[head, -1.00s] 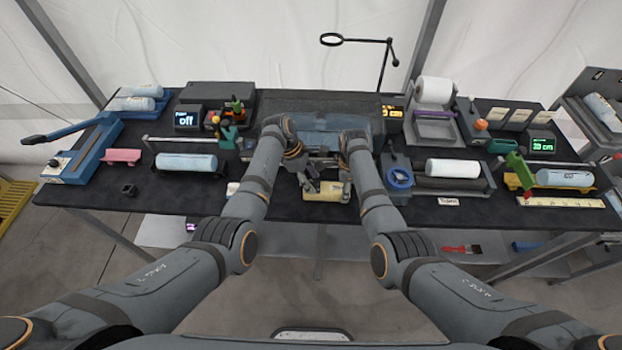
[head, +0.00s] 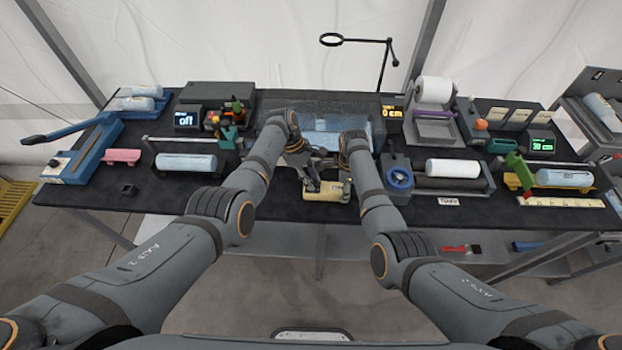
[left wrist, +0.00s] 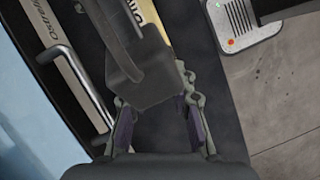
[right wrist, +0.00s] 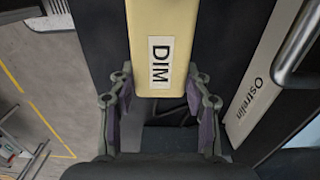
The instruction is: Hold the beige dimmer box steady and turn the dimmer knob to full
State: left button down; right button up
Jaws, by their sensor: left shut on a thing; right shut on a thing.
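The beige dimmer box (head: 322,195) is at the table's front edge, between my two grippers. In the right wrist view its end with a "DIM" label (right wrist: 160,62) lies between the fingers of my right gripper (right wrist: 160,88), which is shut on it. My left gripper (head: 311,180) is at the box's left part. In the left wrist view a dark rounded knob (left wrist: 133,62) stands at the fingertips of my left gripper (left wrist: 157,98), and they are shut on it. The knob hides part of the beige box (left wrist: 150,12) beneath. The knob's marking is not readable.
A bluish panel (head: 335,125) lies behind my grippers. A blue handwheel (head: 399,178) stands close right of my right arm. A display (head: 186,120) at the left reads "off". Rolls lie on both sides, including a white one (head: 452,168).

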pick_arm(q)
jog(key=shift+m, duration=0.6)
jog(key=c, duration=1.1)
grip_release()
jog(key=v, duration=1.2)
jog(key=shift+w, duration=0.2)
jog(key=shift+d, duration=0.15)
